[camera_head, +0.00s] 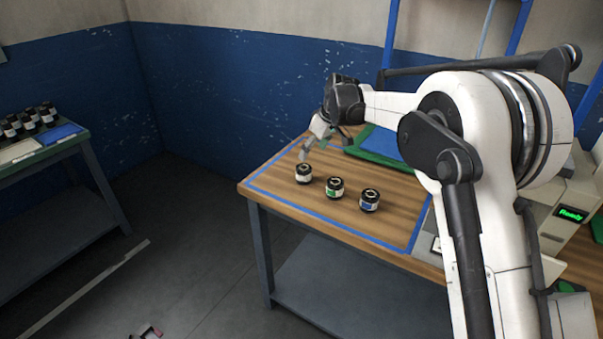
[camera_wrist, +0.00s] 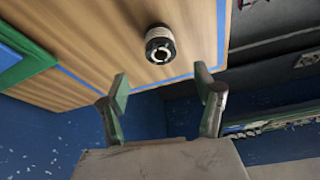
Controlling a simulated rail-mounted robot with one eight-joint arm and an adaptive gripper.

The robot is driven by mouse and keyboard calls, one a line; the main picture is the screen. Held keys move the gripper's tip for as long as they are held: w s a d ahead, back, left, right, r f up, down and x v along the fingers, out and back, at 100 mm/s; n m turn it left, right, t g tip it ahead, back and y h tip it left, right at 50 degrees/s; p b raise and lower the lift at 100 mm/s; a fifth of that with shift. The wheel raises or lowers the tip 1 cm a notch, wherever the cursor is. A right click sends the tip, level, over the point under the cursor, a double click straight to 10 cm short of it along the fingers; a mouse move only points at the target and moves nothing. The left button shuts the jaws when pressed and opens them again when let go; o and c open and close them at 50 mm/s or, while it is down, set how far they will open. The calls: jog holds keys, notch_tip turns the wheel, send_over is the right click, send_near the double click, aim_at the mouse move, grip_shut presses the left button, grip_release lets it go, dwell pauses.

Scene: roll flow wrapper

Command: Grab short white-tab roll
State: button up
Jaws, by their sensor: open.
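The white-tab roll (camera_head: 304,173) is a short black roll with a whitish band, standing upright on the wooden table at the left end of a row of three. In the wrist view one roll (camera_wrist: 159,45) with a pale band shows beyond the fingertips, roughly centred between them. My gripper (camera_head: 309,148) is above and just behind the white-tab roll in the head view. Its two fingers are apart and empty in the wrist view (camera_wrist: 163,86), and do not touch the roll.
A green-tab roll (camera_head: 335,188) and a blue-tab roll (camera_head: 369,200) stand to the right of the white-tab roll. A green-edged blue tray (camera_head: 383,144) lies behind. A machine with a "Ready" display (camera_head: 571,215) is at right. A side table (camera_head: 40,150) with several rolls stands at left.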

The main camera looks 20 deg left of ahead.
aim_at(305, 168)
jog(key=x, duration=0.8)
jog(key=shift+f, duration=0.1)
jog(key=shift+a+x, duration=0.1)
jog(key=shift+x, duration=1.25)
jog(key=shift+a+x, duration=0.15)
jog(key=shift+x, duration=1.15)
jog(key=shift+c, duration=0.5)
jog(key=c, duration=1.3)
jog(key=shift+o, duration=0.2)
jog(key=shift+r, duration=0.2)
